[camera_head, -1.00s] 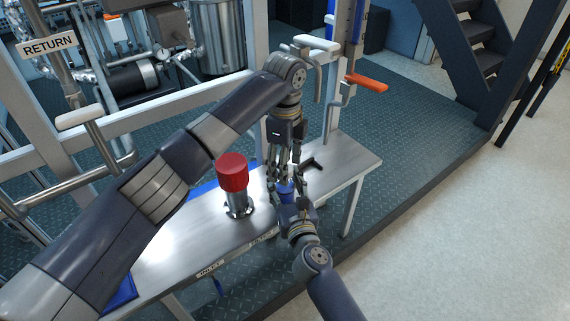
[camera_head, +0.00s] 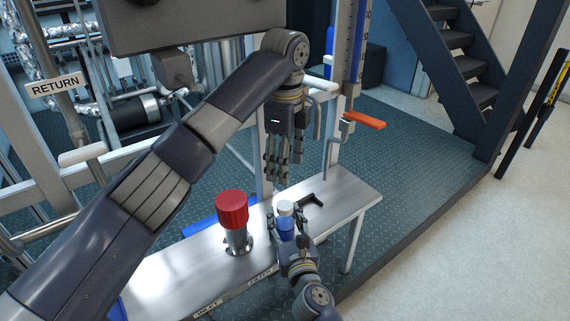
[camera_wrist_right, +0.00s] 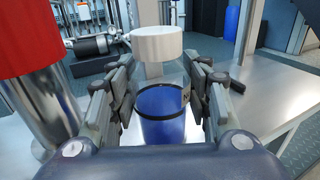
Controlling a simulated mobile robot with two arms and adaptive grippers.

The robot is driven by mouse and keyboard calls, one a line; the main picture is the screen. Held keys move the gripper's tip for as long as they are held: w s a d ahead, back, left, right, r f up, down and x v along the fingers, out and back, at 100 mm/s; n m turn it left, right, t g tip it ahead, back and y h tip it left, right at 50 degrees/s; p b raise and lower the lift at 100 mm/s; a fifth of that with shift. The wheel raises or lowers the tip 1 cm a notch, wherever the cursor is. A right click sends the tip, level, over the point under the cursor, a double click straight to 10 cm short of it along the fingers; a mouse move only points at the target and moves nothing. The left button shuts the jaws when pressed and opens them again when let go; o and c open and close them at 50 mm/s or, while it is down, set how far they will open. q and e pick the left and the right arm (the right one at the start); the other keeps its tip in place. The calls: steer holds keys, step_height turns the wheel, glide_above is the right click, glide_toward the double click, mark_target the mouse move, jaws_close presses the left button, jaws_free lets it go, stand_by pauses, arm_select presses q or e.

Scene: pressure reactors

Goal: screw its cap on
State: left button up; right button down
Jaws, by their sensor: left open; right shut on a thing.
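A blue container (camera_head: 286,230) with a white cap (camera_head: 285,207) above it stands over the steel bench. In the right wrist view, the blue part (camera_wrist_right: 163,118) has a dark rim, with the white cap (camera_wrist_right: 157,42) centred above it. The section between looks see-through, and I cannot tell whether the cap is threaded on. My right gripper (camera_head: 288,220) is shut on the blue container, with fingers on both sides. My left gripper (camera_head: 283,178) is open and empty, fingers pointing down, above and apart from the cap.
A red-topped steel cylinder (camera_head: 232,212) stands left of the container. A black handle-like object (camera_head: 311,200) lies to the right. The bench (camera_head: 345,195) is clear toward its right end. An orange lever (camera_head: 365,119) and pipe frame stand behind.

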steer(key=c, duration=0.8)
jaws_free()
steer(key=shift+o, duration=0.2)
steer(key=shift+s, duration=0.1)
steer(key=v, duration=1.1)
steer(key=shift+s, duration=0.4)
steer(key=shift+d+f, duration=0.1)
